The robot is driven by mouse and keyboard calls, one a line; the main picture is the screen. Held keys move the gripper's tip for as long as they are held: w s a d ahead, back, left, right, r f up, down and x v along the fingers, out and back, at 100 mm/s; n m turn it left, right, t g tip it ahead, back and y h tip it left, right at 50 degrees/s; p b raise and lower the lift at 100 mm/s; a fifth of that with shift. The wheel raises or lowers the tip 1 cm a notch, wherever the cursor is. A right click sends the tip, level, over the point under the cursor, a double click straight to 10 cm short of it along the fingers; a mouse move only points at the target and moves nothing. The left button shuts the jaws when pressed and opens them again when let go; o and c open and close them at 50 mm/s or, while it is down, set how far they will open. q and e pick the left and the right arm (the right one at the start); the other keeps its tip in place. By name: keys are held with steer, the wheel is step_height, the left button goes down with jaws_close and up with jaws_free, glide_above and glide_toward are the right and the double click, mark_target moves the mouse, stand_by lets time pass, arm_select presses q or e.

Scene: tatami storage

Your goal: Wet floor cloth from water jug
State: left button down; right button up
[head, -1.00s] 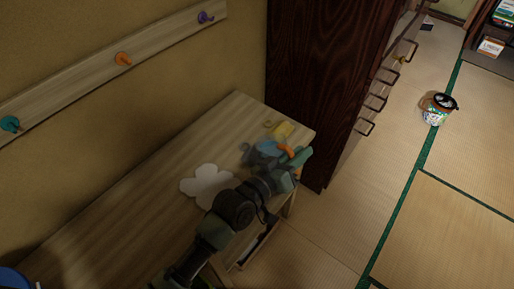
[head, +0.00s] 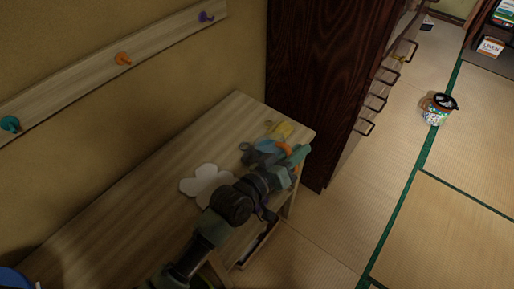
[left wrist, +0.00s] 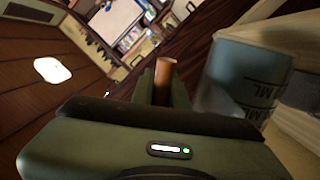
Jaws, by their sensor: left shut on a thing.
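A translucent blue jug (head: 262,154) is at the far right end of the wooden bench. The left wrist view shows the jug's wall (left wrist: 242,78) with ML markings. My left gripper (head: 286,159) is beside it, shut on its orange handle (head: 285,148). The handle's end (left wrist: 165,74) stands up between the fingers in the wrist view. I cannot tell the jug's exact tilt or its contents. A yellow piece (head: 282,130), perhaps the cloth, shows just behind the jug, partly hidden. My right gripper is out of view.
A white cloud-shaped flat piece (head: 205,184) lies on the bench top (head: 145,190). A dark wooden cabinet (head: 315,75) stands behind the bench. A patterned bin (head: 436,112) stands on the tatami at right. Coloured pegs (head: 122,58) line a wall rail.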

arm_select(q)
steer(key=shift+w+a+r+n, duration=0.2)
steer(key=shift+w+n, duration=0.1)
steer(key=shift+n, duration=0.1)
stand_by(1.0)
steer(key=s+d+f+m+t, duration=0.1)
steer(key=s+d+f+m, duration=0.3)
steer(key=s+f+m, duration=0.2)
steer(key=shift+d+m, duration=0.4)
steer(key=shift+m, duration=0.5)
step_height(320, 180, up, 6)
steer(key=p, duration=0.5)
steer(key=shift+f+p, duration=0.1)
steer(key=shift+p, duration=0.3)
